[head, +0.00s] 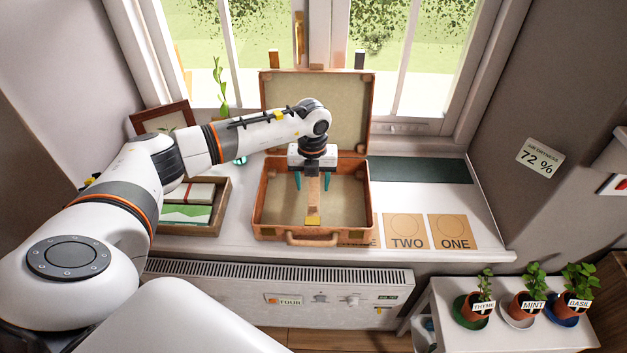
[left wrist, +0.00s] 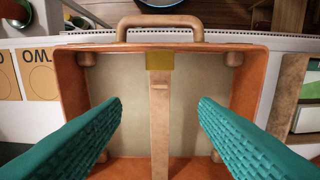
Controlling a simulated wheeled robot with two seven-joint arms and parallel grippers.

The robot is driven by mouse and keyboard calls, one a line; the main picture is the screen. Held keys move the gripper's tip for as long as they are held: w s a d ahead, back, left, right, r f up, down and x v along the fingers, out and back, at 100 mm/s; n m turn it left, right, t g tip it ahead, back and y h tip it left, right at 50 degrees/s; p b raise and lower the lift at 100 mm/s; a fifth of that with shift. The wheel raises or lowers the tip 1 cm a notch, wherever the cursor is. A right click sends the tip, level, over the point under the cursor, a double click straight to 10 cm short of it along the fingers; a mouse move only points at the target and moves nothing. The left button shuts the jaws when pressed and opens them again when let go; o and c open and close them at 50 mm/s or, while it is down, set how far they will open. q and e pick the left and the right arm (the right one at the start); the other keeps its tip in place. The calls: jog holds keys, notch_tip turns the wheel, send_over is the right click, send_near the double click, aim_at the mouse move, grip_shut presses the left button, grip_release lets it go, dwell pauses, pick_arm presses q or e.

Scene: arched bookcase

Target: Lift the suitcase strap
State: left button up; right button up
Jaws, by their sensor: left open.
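An open orange-brown suitcase (head: 262,205) stands on the white windowsill, its lid (head: 315,110) raised against the window. A tan strap (head: 313,200) with a yellow end (head: 313,221) runs across the middle of the suitcase's base towards the front wall. My left gripper (head: 313,184) is above the suitcase, with its two teal fingers spread on either side of the strap. In the left wrist view the strap (left wrist: 159,120) lies between the open fingers, apart from both. The suitcase handle (left wrist: 160,22) shows at the top of that view. My right gripper is not in view.
A wooden tray (head: 222,210) with books or boxes stands left of the suitcase. Cards marked TWO (head: 406,232) and ONE (head: 455,232) lie to its right, with a dark green mat (head: 420,170) behind. Potted herbs (head: 528,300) stand on a low white table at the lower right.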

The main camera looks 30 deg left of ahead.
aim_at(313, 209)
pick_arm(q)
notch_tip(313, 209, down, 12)
jog(key=b, duration=0.8)
jog(key=shift+b, duration=0.3)
jog(key=c, duration=0.8)
jog(key=shift+o, duration=0.2)
